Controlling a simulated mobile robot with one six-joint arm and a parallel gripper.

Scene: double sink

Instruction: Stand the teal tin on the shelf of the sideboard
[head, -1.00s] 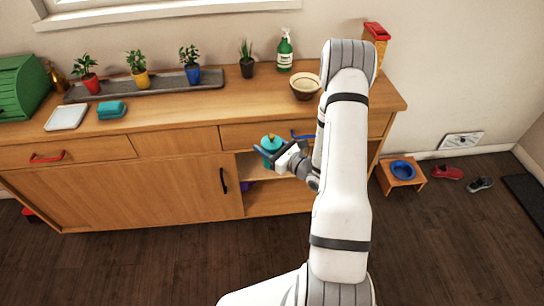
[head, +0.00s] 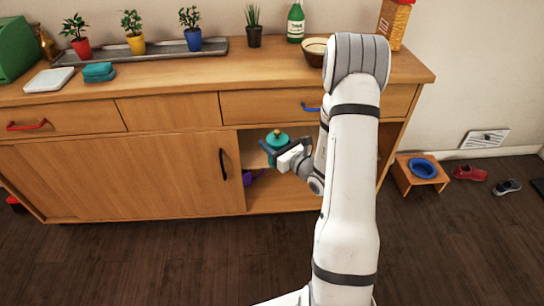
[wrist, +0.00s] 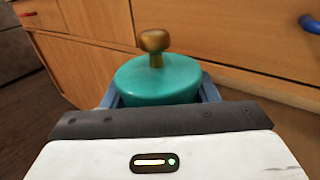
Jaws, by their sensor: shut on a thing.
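The teal tin (head: 277,139) has a round lid with a brass-coloured knob. My gripper (head: 272,150) is shut on it and holds it upright at the open front of the sideboard (head: 130,180). In the wrist view the tin (wrist: 158,80) sits between the two blue-grey fingers of my gripper (wrist: 160,92). The open bay with the shelf (head: 290,181) lies behind and around the tin, to the right of the closed door. My arm hides the bay's right part. I cannot tell whether the tin is past the bay's front edge.
A purple thing (head: 252,177) lies in the bay's lower left. A drawer with a blue handle (head: 310,107) is above the bay. The door's black handle (head: 222,164) is just left.

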